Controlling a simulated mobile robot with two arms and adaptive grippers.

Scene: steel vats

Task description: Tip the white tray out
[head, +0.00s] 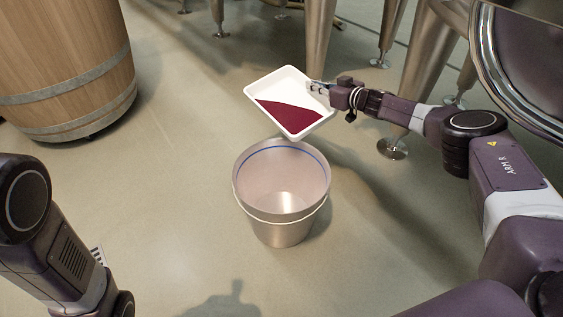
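The white tray (262,86) is in the upper middle of the head view, held above the floor and slightly behind the bucket. Dark red liquid lies in its lower part, toward the near corner, so the tray looks tilted. My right gripper (322,88) is shut on the tray's right edge. A metal bucket (282,222) with a blue line inside stands upright on the floor below the tray. Its visible inside looks empty. My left arm shows at the lower left, but its gripper is out of view.
A wooden barrel (68,62) stands at the upper left. Steel vat legs (318,45) with round feet (392,148) stand at the back and right. A shiny vat (520,55) is at the upper right. The floor (170,190) around the bucket is clear.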

